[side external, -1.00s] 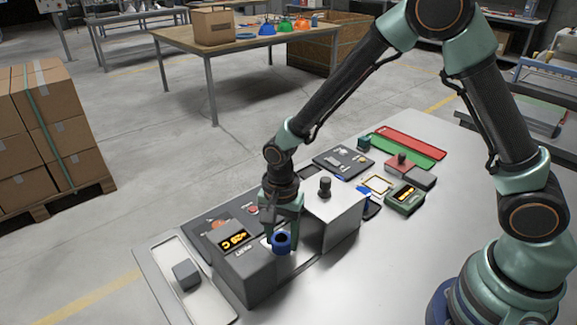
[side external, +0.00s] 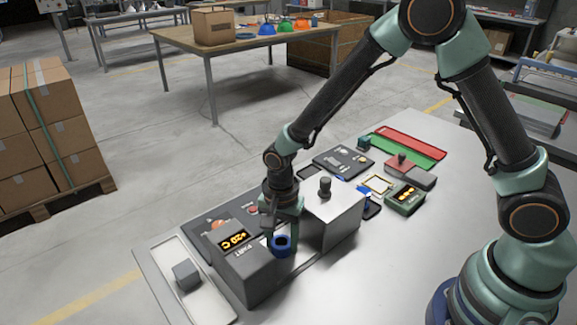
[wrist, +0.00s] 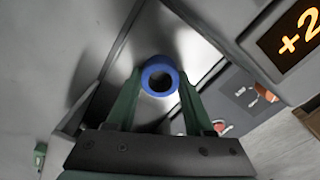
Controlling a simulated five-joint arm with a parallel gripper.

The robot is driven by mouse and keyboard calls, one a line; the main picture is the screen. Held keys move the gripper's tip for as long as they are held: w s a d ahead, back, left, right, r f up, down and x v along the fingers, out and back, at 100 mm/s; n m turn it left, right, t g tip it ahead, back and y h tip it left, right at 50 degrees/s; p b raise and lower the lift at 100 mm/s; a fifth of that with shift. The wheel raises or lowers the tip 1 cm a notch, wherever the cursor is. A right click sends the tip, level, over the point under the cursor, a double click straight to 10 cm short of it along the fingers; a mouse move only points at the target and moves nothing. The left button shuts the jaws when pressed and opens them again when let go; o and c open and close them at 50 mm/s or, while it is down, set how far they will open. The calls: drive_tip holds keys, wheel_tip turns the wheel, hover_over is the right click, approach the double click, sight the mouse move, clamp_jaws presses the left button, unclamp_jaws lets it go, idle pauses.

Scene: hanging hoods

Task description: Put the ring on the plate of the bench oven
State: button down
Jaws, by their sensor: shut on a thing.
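The blue ring (side external: 282,253) is gripped between the green fingertips of my gripper (side external: 283,232), which is shut on it. In the wrist view the ring (wrist: 147,76) sits between the two fingers, its dark hole facing the camera. The bench oven (side external: 250,278) is a dark grey box with an orange "+20 C" display. A grey hood (side external: 340,228) with a black knob stands just right of the ring. The ring is over the gap between the box and hood. A bright surface (wrist: 195,50) shows behind it; I cannot tell whether they touch.
A pale tray (side external: 205,302) with a grey block (side external: 186,275) lies at the left. Behind the oven is a dark panel (side external: 207,227). A green device (side external: 405,198) and red and green strips lie farther right. The bench's front right is clear.

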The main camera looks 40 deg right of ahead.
drive_tip(key=shift+c, duration=1)
unclamp_jaws()
wheel_tip(320, 180, up, 12)
drive_tip(key=s+d+r+n+t, duration=0.5)
drive_tip(key=s+d+r+n, duration=0.3)
drive_tip(key=d+r+n, duration=0.4)
drive_tip(key=shift+s+d+t, duration=0.3)
drive_tip(key=shift+s+d, duration=0.05)
drive_tip(key=shift+d, duration=0.55)
